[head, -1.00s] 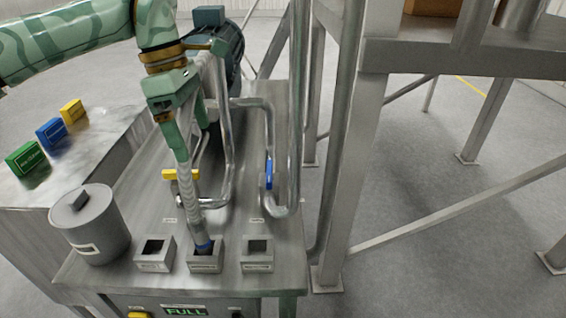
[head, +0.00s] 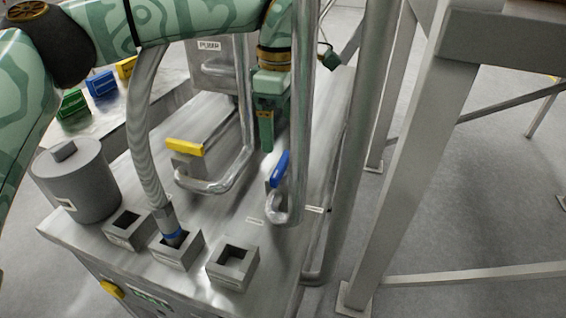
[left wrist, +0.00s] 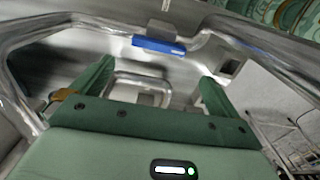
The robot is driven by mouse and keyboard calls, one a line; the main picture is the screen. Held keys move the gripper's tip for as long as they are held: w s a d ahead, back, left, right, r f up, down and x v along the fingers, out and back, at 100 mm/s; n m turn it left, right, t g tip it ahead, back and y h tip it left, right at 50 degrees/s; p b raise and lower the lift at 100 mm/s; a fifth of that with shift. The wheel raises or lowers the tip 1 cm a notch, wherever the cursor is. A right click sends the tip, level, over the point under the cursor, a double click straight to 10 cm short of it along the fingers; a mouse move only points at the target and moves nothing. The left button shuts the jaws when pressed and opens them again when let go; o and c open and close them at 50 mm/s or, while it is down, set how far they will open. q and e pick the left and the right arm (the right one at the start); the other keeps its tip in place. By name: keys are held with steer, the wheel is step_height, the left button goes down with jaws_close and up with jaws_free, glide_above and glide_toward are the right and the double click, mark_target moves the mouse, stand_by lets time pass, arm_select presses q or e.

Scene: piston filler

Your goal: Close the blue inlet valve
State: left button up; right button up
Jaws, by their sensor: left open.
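The blue valve handle (head: 279,168) sits on the upright pipe at the right side of the steel machine top. It lies slanted in the head view, partly in line with the pipe. It also shows in the left wrist view as a blue bar (left wrist: 158,46) ahead of the fingers. My left gripper (head: 267,138) points down, just behind and left of the blue handle, apart from it. In the left wrist view its two fingers (left wrist: 157,80) are spread, with no object held between them. My right gripper is in neither view.
A yellow valve handle (head: 185,147) is on the pipe to the left. A grey hose (head: 148,150) runs into the middle of the square sockets. A vertical pipe (head: 303,100) stands close beside my gripper. A grey canister (head: 75,180) stands at left.

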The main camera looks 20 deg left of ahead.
mark_target(281, 164)
arm_select(q)
step_height(281, 164, down, 10)
steer(key=shift+w+d+r+b, duration=0.1)
steer(key=shift+d+b, duration=0.05)
steer(key=shift+b, duration=0.25)
steer(key=shift+c, duration=0.3)
steer(key=c, duration=0.6)
